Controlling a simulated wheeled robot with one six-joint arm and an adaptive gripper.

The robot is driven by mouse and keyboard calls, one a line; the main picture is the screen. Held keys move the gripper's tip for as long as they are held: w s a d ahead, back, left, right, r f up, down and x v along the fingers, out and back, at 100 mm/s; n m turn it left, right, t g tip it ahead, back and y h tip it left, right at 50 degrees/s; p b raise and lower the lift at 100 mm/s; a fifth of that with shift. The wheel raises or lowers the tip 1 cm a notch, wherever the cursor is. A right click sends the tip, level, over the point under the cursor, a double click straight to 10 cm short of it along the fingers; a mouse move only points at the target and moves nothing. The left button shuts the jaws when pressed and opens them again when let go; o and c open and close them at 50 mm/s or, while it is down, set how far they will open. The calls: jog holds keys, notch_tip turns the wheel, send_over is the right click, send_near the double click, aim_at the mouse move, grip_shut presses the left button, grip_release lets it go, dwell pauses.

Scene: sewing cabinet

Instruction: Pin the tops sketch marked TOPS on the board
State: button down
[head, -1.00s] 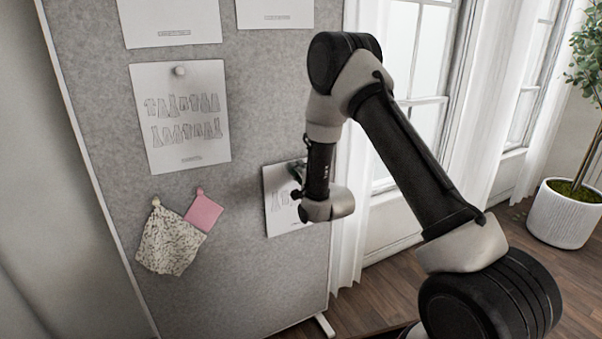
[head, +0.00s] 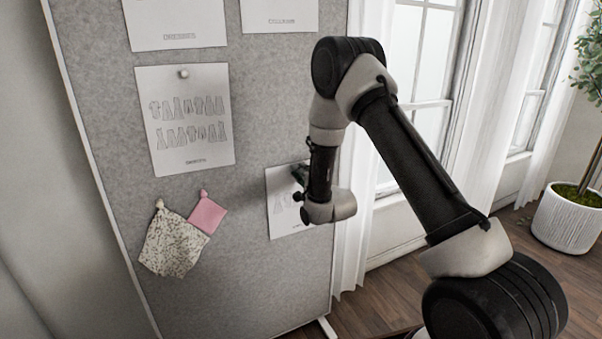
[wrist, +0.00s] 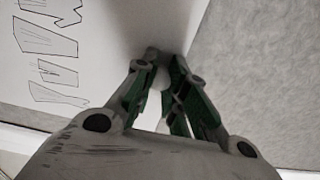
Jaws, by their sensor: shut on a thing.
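A white sketch sheet (head: 283,222) with line drawings is at the lower right of the grey board in the head view. It looks flat against or very close to the board; I cannot tell whether it touches. Its right part is hidden behind my arm, and I cannot read a label on it. My gripper (head: 300,174) is at its upper part. In the wrist view the sketch (wrist: 108,25) fills the upper left, and my green-padded fingers (wrist: 162,62) are closed together at the sheet. What lies between the tips is mostly hidden.
The grey board (head: 240,270) also bears a pinned sheet of garment drawings (head: 185,155), two sheets at the top (head: 175,20), a patterned cloth (head: 170,245) and a pink swatch (head: 207,214). A curtain and window stand right of the board. A potted plant (head: 568,222) is far right.

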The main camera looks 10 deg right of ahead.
jog(key=shift+w, duration=0.2)
jog(key=c, duration=1.4)
grip_release()
jog(key=shift+o, duration=0.2)
